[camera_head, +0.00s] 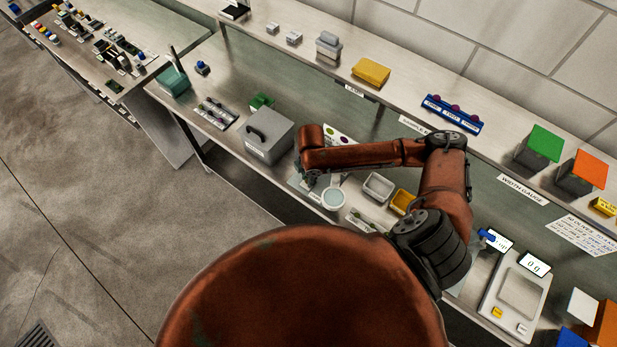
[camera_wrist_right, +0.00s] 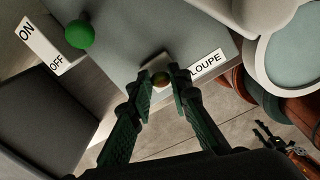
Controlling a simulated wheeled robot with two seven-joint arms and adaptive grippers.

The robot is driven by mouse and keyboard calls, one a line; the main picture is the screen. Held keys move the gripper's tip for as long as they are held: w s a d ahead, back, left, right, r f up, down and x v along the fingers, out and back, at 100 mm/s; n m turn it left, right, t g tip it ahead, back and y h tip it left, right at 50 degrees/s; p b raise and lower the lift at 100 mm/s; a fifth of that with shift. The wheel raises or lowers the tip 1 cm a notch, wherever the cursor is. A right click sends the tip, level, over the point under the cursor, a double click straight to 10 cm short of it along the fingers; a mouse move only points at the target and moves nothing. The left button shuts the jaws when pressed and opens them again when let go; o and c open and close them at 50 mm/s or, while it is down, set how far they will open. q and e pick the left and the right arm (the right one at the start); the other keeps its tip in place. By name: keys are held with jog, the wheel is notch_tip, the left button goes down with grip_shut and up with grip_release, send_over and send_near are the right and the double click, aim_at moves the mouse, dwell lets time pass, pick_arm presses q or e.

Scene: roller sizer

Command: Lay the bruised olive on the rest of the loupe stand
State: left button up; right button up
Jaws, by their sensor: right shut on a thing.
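My right gripper (camera_wrist_right: 162,84) is shut on the bruised olive (camera_wrist_right: 160,78), a small brown-green fruit between its dark green fingertips. The olive is right over the small pale rest (camera_wrist_right: 153,65) of the loupe stand; I cannot tell whether it touches. The loupe stand's grey base (camera_wrist_right: 125,45) carries a LOUPE label, a green knob and an ON/OFF label. Its round pale lens (camera_wrist_right: 285,50) is at the right. In the head view the lens (camera_head: 334,198) stands beside my right gripper (camera_head: 309,181), and the olive is hidden there.
In the head view a grey lidded box (camera_head: 268,140) stands left of the loupe stand. A grey tray (camera_head: 378,186) and a yellow tray (camera_head: 403,201) are to the right. A scale (camera_head: 515,290) is farther right. A shelf runs along the back.

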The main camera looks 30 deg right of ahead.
jog(key=shift+f, duration=0.3)
jog(key=o, duration=0.8)
jog(key=shift+c, duration=0.2)
